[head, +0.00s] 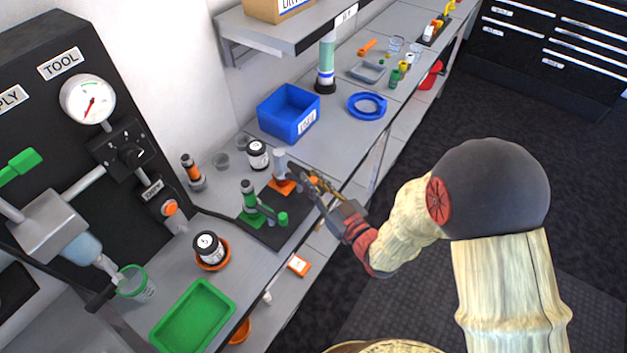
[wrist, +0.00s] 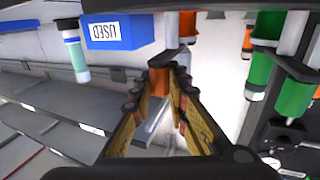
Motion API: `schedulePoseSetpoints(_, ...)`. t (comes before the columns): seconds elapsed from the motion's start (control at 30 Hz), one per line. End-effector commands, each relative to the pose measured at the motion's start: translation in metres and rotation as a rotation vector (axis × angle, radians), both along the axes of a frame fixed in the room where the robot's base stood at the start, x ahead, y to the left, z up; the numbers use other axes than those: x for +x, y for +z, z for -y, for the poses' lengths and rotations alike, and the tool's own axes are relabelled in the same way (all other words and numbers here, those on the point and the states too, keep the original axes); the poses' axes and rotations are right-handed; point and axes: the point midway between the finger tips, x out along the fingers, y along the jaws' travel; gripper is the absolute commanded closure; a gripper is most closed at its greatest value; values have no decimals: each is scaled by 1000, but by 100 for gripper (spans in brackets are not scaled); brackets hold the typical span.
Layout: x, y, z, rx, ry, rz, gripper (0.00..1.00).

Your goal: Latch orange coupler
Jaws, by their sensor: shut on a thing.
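The orange coupler (head: 283,185) stands on a dark plate on the bench, with a grey cylinder (head: 280,163) upright in its orange base. Its orange base also shows at the top of the wrist view (wrist: 187,24). My gripper (head: 314,184) is at the coupler's right side, reaching in from the front of the bench. In the wrist view, its fingers (wrist: 168,75) are closed around an orange block (wrist: 158,82), which looks like the coupler's handle. The fingers hide part of the handle, and I cannot tell its exact angle.
A green coupler (head: 250,205) with a green handle (head: 282,218) stands on the same plate, close to the left. A white-lidded black jar (head: 257,155) is behind. A green tray (head: 192,318) is at the front.

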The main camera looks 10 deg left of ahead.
Motion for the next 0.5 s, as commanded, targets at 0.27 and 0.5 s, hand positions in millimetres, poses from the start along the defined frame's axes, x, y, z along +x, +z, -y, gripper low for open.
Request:
schedulePoseSetpoints(0.27, -3, 0, -1, -1, -48, 1, 100)
schedulePoseSetpoints(0.5, -3, 0, -1, 0, -48, 0, 82)
